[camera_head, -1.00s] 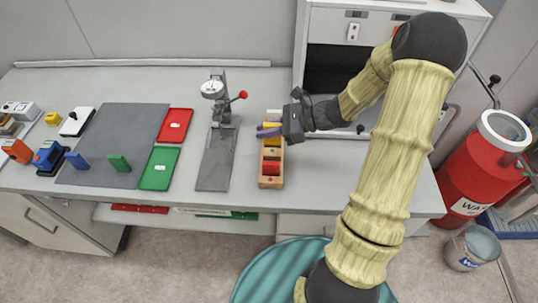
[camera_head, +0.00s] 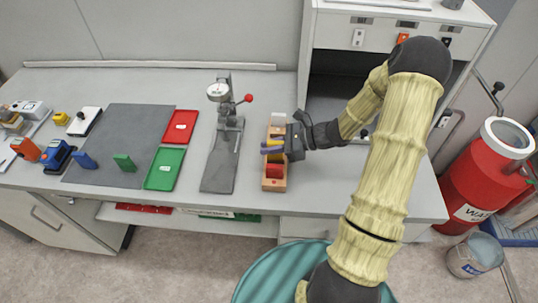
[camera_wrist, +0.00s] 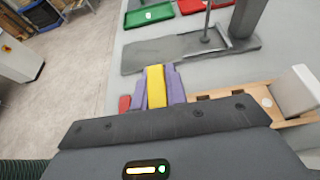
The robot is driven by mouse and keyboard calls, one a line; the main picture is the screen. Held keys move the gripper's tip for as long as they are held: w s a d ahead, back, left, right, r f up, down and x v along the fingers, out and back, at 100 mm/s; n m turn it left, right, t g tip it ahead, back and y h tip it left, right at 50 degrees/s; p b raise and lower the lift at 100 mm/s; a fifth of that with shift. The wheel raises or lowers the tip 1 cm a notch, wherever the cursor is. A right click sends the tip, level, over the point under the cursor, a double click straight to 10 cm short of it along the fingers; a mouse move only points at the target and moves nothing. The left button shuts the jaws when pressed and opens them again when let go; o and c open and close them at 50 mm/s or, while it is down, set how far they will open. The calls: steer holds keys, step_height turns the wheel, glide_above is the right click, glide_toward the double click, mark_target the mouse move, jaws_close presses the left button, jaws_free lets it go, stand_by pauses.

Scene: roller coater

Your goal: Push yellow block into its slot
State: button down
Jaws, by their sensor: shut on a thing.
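The yellow block (camera_wrist: 156,86) stands between the two purple fingers of my gripper (camera_wrist: 160,84) in the wrist view. My gripper is shut on it. In the head view my gripper (camera_head: 270,147) is over the middle of the wooden slotted rack (camera_head: 275,186). The rack (camera_wrist: 238,91) also shows at the right in the wrist view. A red block (camera_head: 273,170) sits in the rack's near part, and its edge (camera_wrist: 124,103) shows left of the fingers. Whether the yellow block's lower end is inside a slot is hidden.
A white block (camera_wrist: 296,91) stands at the rack's far end. The drill-press-like stand (camera_head: 223,150) is left of the rack. Red (camera_head: 180,127) and green (camera_head: 164,170) trays lie further left. The bench right of the rack is clear below my arm.

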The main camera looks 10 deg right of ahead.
mark_target(270, 158)
steer(key=shift+d+f, duration=0.1)
steer(key=shift+d, duration=0.05)
steer(key=shift+f, duration=2)
steer(key=shift+f, duration=0.15)
steer(key=c, duration=1.4)
jaws_free()
